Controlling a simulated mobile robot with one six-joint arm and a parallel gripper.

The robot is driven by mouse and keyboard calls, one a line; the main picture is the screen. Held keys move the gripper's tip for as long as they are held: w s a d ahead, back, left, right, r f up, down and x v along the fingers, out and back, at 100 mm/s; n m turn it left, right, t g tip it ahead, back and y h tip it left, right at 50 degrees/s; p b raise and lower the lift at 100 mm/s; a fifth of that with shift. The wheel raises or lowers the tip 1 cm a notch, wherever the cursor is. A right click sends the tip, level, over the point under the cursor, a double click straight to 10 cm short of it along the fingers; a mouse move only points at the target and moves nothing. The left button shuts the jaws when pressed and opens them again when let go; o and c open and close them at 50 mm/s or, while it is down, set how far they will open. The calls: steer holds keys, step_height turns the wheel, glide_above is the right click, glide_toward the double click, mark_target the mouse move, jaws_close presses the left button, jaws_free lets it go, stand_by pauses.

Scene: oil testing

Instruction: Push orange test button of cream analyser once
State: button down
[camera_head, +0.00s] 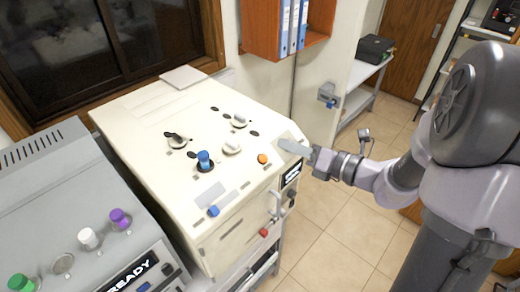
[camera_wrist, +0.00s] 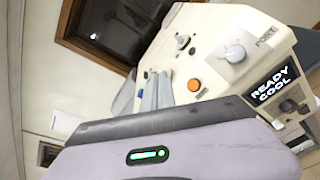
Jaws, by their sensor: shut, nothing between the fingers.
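The cream analyser (camera_head: 130,127) stands at the centre of the head view. Its orange test button (camera_head: 262,158) is a round knob on the sloped top, near the front right edge. The button also shows in the wrist view (camera_wrist: 194,85), just right of my fingertips. My gripper (camera_head: 284,146) reaches in from the right over the analyser's right edge. Its fingers are shut and empty, pointing left, a short way right of the button and apart from it in the picture. The fingers also show in the wrist view (camera_wrist: 156,88). Their height above the panel is hard to judge.
A grey analyser (camera_head: 70,190) stands at left. Tiled floor (camera_head: 330,235) is clear in front.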

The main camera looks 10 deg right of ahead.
mark_target(263, 159)
steer(key=shift+w+a+f+b, duration=0.5)
steer(key=shift+w+f+b, duration=0.2)
steer(key=shift+f+b, duration=0.4)
steer(key=shift+w+a+f+b, duration=0.6)
steer(key=shift+f+b, duration=0.35)
steer(key=shift+f, duration=0.4)
steer(key=shift+w+a+f+b, duration=0.45)
steer(key=shift+w+f+b, duration=0.3)
steer(key=shift+f+b, duration=0.35)
steer(key=shift+f, duration=0.1)
steer(key=shift+w+a+f, duration=0.15)
steer(key=shift+w+f, duration=0.05)
steer(key=shift+f, duration=0.15)
steer(key=shift+w+a+f+b, duration=0.1)
steer(key=shift+w+f+b, duration=0.05)
steer(key=shift+f+b, duration=0.15)
steer(key=shift+s+d+r+p, duration=0.2)
steer(key=shift+s+r+p, duration=0.05)
steer(key=shift+r+p, duration=0.4)
steer(key=shift+s, duration=0.1)
